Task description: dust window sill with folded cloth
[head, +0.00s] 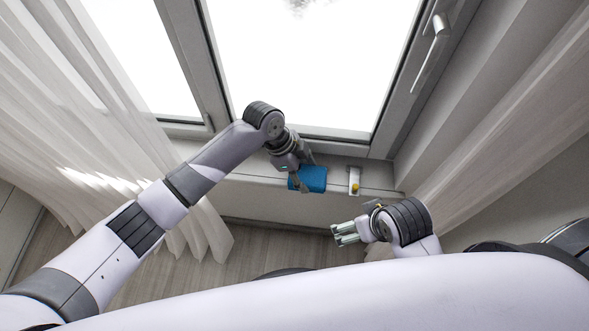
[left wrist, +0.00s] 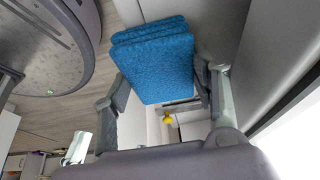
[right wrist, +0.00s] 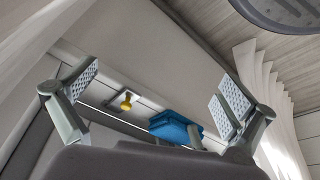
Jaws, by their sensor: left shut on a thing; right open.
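The folded blue cloth (head: 312,178) is at the front edge of the window sill (head: 378,180), below the window. My left gripper (head: 299,180) is shut on it, and in the left wrist view the cloth (left wrist: 152,62) sits between the two fingers. It has several stacked layers. I cannot tell whether it touches the sill. My right gripper (head: 346,233) is open and empty, lower and to the right, in front of the sill. In the right wrist view the cloth (right wrist: 176,127) shows beyond its spread fingers.
Sheer curtains hang at the left (head: 100,140) and right (head: 500,130). The window handle (head: 430,52) is at the upper right. Bare sill lies left of the cloth.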

